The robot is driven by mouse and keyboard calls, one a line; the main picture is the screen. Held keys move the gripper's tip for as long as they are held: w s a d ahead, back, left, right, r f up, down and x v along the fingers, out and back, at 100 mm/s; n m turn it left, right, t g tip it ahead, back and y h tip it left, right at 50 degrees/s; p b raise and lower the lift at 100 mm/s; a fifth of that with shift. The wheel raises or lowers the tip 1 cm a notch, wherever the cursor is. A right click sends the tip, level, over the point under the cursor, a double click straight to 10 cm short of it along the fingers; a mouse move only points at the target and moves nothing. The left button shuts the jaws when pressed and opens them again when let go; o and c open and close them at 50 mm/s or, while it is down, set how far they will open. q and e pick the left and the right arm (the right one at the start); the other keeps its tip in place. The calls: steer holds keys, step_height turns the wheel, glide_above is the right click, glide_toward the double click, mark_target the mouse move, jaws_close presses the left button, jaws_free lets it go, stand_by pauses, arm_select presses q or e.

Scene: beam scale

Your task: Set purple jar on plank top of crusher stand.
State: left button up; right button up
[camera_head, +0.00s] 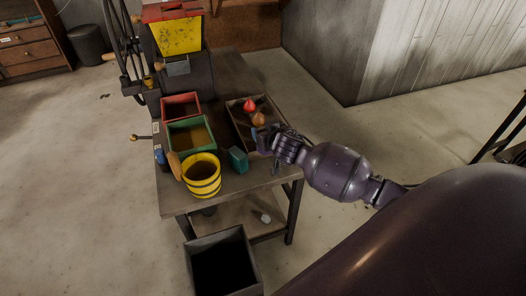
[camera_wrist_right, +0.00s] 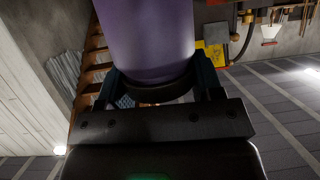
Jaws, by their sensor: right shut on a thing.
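The purple jar (camera_wrist_right: 147,38) fills the upper middle of the right wrist view, between the two fingers of my right gripper (camera_wrist_right: 157,78). The gripper is shut on it. In the head view my right gripper (camera_head: 265,140) is at the right side of the crusher stand's plank top (camera_head: 236,75), near the wooden tray. The jar is hard to make out there, and its height above the plank top cannot be told. The crusher, with a yellow and red hopper (camera_head: 178,36), is at the back left. My left gripper is not in view.
A wooden tray (camera_head: 238,128) holds red and brown items. Red-rimmed (camera_head: 181,97) and green (camera_head: 172,126) boxes, a yellow bucket (camera_head: 202,187) and a teal block (camera_head: 238,160) crowd the front. A dark open bin (camera_head: 223,231) stands below. Bare planks show at the back right.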

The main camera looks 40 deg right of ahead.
step_height(320, 180, down, 3)
steer(key=shift+f, duration=0.1)
steer(key=shift+f+b, duration=0.4)
steer(key=shift+f, duration=0.2)
step_height(320, 180, down, 4)
steer(key=shift+f+b, duration=0.1)
steer(key=shift+b, duration=0.5)
steer(key=shift+r, duration=0.2)
steer(key=shift+f, duration=0.15)
steer(key=o, duration=1.1)
